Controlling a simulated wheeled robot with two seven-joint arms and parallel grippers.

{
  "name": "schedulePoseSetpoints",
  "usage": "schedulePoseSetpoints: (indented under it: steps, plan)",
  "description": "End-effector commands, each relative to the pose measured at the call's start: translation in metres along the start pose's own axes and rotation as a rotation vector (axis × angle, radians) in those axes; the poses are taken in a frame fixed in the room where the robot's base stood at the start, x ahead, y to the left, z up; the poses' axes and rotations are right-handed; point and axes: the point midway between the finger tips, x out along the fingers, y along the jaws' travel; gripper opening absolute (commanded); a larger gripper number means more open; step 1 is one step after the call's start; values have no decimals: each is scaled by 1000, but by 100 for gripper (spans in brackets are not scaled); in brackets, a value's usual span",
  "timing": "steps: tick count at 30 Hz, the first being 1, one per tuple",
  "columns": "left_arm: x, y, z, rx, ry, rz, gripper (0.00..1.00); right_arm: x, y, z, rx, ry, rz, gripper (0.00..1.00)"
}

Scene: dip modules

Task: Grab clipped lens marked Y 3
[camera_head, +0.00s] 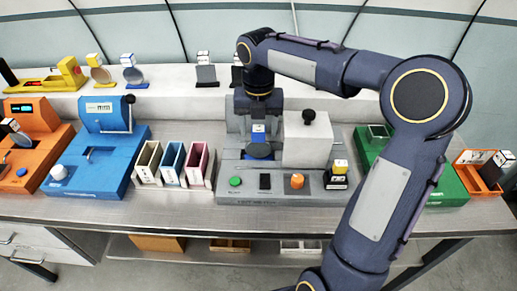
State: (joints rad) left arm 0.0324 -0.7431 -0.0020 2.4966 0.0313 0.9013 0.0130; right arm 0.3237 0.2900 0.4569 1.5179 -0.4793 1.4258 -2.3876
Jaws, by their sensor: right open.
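My right gripper (258,113) points straight down over the grey machine in the middle, with its jaws open. Just below it, a blue round lens (259,151) with a white-and-blue tagged clip (258,130) is in the grey machine (264,199). I cannot tell whether the jaws touch the clip. An amber clipped lens (101,75) and a blue clipped lens (134,76) stand on the back ledge at the left. A dark clipped plate (206,74) stands further right. The tag markings are too small to read, so I cannot tell which is Y 3. My left gripper is out of view.
A grey block with a black knob (309,117) stands close right of my gripper. Three open bins (172,164) stand left of the machine. Blue (91,170) and orange (35,160) devices are further left. A green unit (440,186) is behind my right arm.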

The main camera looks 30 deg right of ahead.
Motion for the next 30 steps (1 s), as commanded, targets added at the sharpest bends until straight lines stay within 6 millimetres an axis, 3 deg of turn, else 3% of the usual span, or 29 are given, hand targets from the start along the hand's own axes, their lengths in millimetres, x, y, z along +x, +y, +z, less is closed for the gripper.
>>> schedulePoseSetpoints:
  steps: [3, 10, 24, 30]
  plan:
    - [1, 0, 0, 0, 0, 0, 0, 10, 0, 0, 0, 1, 0, 58]
    - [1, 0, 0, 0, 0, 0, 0, 12, 0, 0, 1, 0, 1, 58]
    - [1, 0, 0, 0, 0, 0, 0, 12, 0, 0, 1, 0, 1, 0]
    - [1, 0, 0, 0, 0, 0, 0, 11, 0, 0, 1, -1, 1, 0]
